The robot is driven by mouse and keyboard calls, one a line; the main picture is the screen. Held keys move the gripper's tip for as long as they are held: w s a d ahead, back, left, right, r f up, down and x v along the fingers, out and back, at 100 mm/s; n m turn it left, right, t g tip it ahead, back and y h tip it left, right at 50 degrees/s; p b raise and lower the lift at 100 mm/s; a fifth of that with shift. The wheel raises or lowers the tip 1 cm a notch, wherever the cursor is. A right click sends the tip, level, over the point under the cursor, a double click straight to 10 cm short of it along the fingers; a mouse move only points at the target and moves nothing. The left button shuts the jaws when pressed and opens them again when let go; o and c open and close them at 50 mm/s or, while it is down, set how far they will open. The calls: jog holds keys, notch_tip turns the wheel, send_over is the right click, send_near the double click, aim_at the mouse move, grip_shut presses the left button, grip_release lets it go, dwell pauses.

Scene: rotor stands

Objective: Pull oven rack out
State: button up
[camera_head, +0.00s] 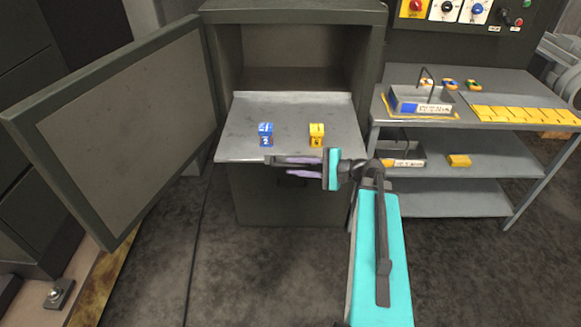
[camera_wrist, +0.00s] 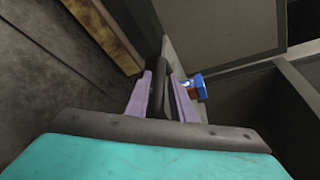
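The oven (camera_head: 300,12) is a dark grey cabinet with its front open. The oven rack (camera_head: 285,112) is a flat grey sheet that sticks well out of the oven's front. A blue block (camera_head: 266,130) and a yellow block (camera_head: 317,136) stand on it, apart from each other. My gripper (camera_head: 290,168) is at the rack's front edge, with its lilac fingers around a dark handle-like bar there. In the wrist view, the fingers (camera_wrist: 166,80) lie close on either side of this dark piece, and the blue block (camera_wrist: 199,88) shows just beyond. The exact contact is partly hidden.
The oven door (camera_head: 130,120) stands wide open at the left. A grey shelf table (camera_head: 465,100) stands close on the right, with a tray (camera_head: 405,106) and yellow plates (camera_head: 525,115) on top. The floor (camera_head: 240,270) in front of the oven is clear.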

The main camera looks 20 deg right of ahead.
jog(key=b+v, duration=0.1)
jog(key=v, duration=1)
jog(key=shift+b, duration=0.35)
jog(key=shift+s+r, duration=0.1)
